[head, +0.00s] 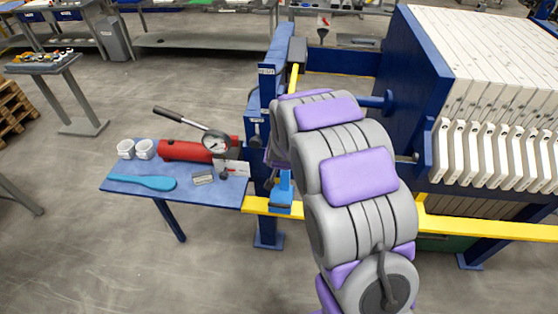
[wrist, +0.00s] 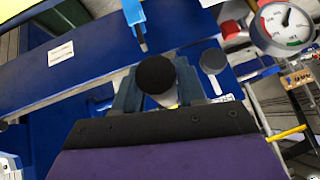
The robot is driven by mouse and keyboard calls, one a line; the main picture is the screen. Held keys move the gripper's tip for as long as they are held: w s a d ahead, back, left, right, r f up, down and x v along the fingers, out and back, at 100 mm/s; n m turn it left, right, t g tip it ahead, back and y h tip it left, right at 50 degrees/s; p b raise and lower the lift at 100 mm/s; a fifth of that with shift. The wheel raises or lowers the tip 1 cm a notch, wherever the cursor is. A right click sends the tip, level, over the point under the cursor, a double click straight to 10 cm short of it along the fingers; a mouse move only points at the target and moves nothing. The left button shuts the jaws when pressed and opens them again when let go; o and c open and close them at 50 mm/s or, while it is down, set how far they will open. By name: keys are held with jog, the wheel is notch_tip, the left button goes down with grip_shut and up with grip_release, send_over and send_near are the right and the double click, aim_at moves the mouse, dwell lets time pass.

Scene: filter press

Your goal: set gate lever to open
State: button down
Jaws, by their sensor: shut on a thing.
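In the wrist view my gripper (wrist: 157,88) is shut on a round black knob (wrist: 156,74), with one blue-grey finger on each side of it. The knob appears to be the end of the gate lever; a pale piece shows just below it, and the rest of the lever is hidden. A blue panel or beam (wrist: 70,65) with a small white label lies behind the fingers. In the head view my grey and purple arm reaches to the blue post (head: 268,100) of the press and hides my gripper and the lever.
A blue side table (head: 230,197) holds a red pump cylinder (head: 185,151), a gauge (head: 215,143), white cups (head: 135,149) and a blue spatula (head: 145,183). Yellow rails (head: 480,228) and white filter plates (head: 495,155) stand at right. A second dark knob (wrist: 213,61) sits near my right finger.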

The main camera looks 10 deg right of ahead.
jog(key=shift+s+f, duration=0.25)
jog(key=shift+f, duration=0.15)
jog(key=c, duration=1.1)
grip_release()
jog(key=o, duration=0.4)
jog(key=shift+w+a, duration=0.1)
jog(key=shift+w, duration=0.15)
jog(key=shift+c, duration=0.2)
jog(key=shift+s+r, duration=0.1)
jog(key=shift+r, duration=0.05)
jog(key=shift+s+r, duration=0.1)
jog(key=shift+r, duration=0.1)
jog(key=v, duration=1.6)
jog(key=shift+s+r, duration=0.2)
jog(key=shift+r, duration=0.05)
jog(key=shift+a, duration=0.15)
